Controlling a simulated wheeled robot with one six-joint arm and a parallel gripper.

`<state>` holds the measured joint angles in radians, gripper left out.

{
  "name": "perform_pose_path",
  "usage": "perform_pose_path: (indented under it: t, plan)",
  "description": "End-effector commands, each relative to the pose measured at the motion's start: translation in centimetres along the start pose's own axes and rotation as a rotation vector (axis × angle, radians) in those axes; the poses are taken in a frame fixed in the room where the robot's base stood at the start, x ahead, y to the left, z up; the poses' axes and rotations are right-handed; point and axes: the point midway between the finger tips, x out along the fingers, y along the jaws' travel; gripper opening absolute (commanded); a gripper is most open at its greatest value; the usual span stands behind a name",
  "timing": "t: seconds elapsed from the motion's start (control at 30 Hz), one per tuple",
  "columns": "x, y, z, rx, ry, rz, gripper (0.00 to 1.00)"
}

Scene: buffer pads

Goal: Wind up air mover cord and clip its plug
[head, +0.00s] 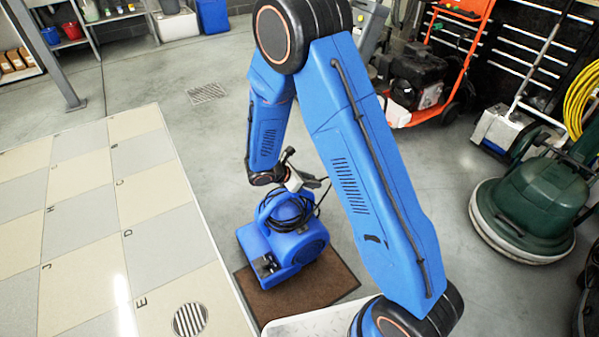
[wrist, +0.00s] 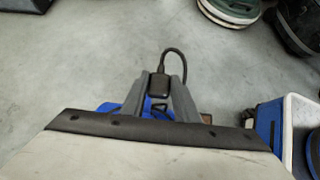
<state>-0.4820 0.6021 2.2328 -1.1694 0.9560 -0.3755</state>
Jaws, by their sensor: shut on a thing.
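The blue air mover (head: 283,245) stands on a brown mat (head: 328,285) on the floor, below my arm in the head view. Its black cord (head: 291,213) lies in loops around the blue handle at the top. My gripper (head: 310,183) is just above the air mover in the head view. In the wrist view, my gripper (wrist: 159,88) is shut on the black plug (wrist: 158,84), with a length of cord (wrist: 177,53) arching up from it and down to the right. Parts of the blue air mover (wrist: 130,108) show behind the fingers. My wrist hides most of it.
A green floor machine (head: 530,205) and an orange-framed machine (head: 440,75) stand to the right. Grey floor between them is clear.

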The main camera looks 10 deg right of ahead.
Motion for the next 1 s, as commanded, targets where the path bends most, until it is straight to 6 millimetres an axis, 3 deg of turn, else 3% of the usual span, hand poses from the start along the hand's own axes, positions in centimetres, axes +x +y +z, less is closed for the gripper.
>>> perform_pose_path:
  t: [0.17,0.4,0.73,1.0]
  plan:
    - [-1.3,-4.1,-1.1,-0.004,0.000,0.003,0.00]
    - [-4.3,-7.3,-3.6,-0.004,0.000,0.005,0.00]
    - [-7.0,-8.4,-6.0,-0.001,0.001,0.003,0.00]
    - [-6.6,-8.2,-7.3,-0.002,-0.001,0.001,0.00]
